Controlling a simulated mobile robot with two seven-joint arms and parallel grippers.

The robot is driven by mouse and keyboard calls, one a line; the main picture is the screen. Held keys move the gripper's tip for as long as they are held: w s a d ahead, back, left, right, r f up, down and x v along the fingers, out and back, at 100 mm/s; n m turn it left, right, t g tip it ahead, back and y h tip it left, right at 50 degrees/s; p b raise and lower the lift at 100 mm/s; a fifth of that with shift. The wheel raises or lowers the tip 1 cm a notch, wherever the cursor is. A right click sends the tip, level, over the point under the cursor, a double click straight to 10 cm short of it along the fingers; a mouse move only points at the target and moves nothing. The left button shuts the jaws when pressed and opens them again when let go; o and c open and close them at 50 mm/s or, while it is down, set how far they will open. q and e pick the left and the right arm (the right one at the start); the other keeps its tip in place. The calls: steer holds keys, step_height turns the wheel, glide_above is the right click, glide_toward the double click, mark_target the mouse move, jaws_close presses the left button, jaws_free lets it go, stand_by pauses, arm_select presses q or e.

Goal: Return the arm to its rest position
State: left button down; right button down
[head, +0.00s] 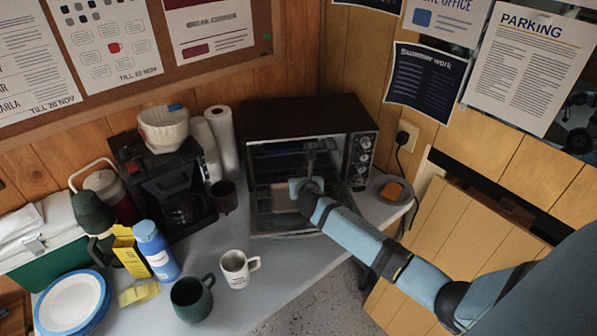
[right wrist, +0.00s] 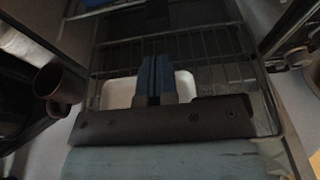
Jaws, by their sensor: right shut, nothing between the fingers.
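My right arm reaches from the lower right of the head view to the front of a toaster oven (head: 300,135). My right gripper (head: 318,152) is at the oven's open front, and its fingers are shut with nothing between them. In the right wrist view the closed blue-grey fingers (right wrist: 154,82) point toward the wire racks (right wrist: 190,45) inside the oven. A pale tray or dish (right wrist: 118,92) lies behind the fingers. I cannot tell whether the gripper touches it. My left gripper is not in view.
A coffee maker (head: 170,185), paper rolls (head: 222,140) and a dark mug (head: 224,195) stand left of the oven. A green mug (head: 192,298) and white mug (head: 237,268) are near the counter's front edge. A plate with an orange item (head: 392,191) is to the right.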

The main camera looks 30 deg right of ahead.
steer(key=v, duration=0.7)
steer(key=shift+s, duration=0.35)
steer(key=s+a+f+m+y+p, duration=0.1)
steer(key=s+a+m+y+p, duration=0.1)
steer(key=s+a+m, duration=0.4)
steer(key=s+a+f+m+g+y+p, duration=0.1)
steer(key=s+a+m+y, duration=0.3)
steer(key=s+m, duration=0.8)
steer(key=s+a+f+m+g+y+p, duration=0.1)
steer(key=s+a+f+m+y+p, duration=0.1)
steer(key=s+a+m, duration=0.7)
steer(key=shift+s+f+m+y+p, duration=0.35)
steer(key=shift+s+m+y+p, duration=0.25)
steer(key=shift+p, duration=0.5)
steer(key=shift+a, duration=0.15)
